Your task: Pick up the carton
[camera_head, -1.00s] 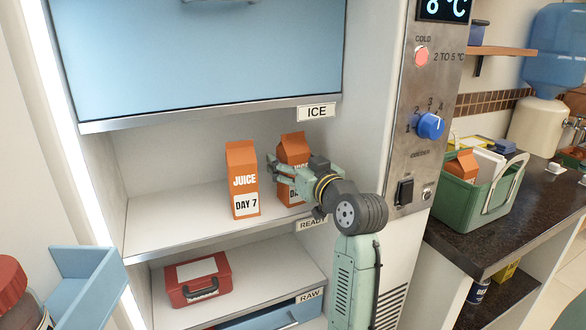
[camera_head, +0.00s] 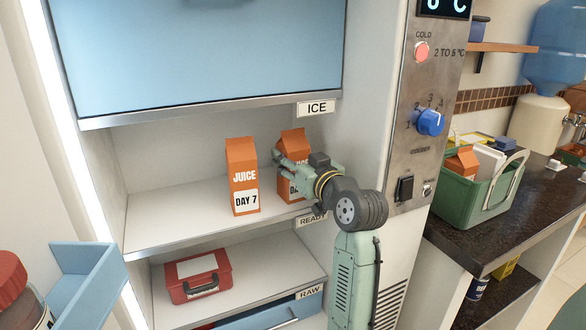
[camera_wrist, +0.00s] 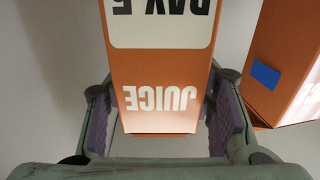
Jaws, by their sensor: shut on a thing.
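Two orange juice cartons stand upright on the middle shelf in the head view. The right carton (camera_head: 297,142) is partly hidden by my gripper (camera_head: 283,164). In the wrist view this carton (camera_wrist: 160,62) shows upside down, with "JUICE" and a "DAY 5" label. It sits between the two fingers of my gripper (camera_wrist: 160,112), which is shut on it, one finger at each side. The left carton (camera_head: 241,170) reads "JUICE DAY 7" and stands apart. It also shows in the wrist view (camera_wrist: 285,45), with a blue patch on its side.
The fridge wall is close on the right of the held carton. The blue ICE compartment (camera_head: 200,60) hangs above. A red case (camera_head: 198,278) lies on the shelf below. A green crate (camera_head: 465,195) stands on the dark counter at right. The middle shelf's left part (camera_head: 165,215) is clear.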

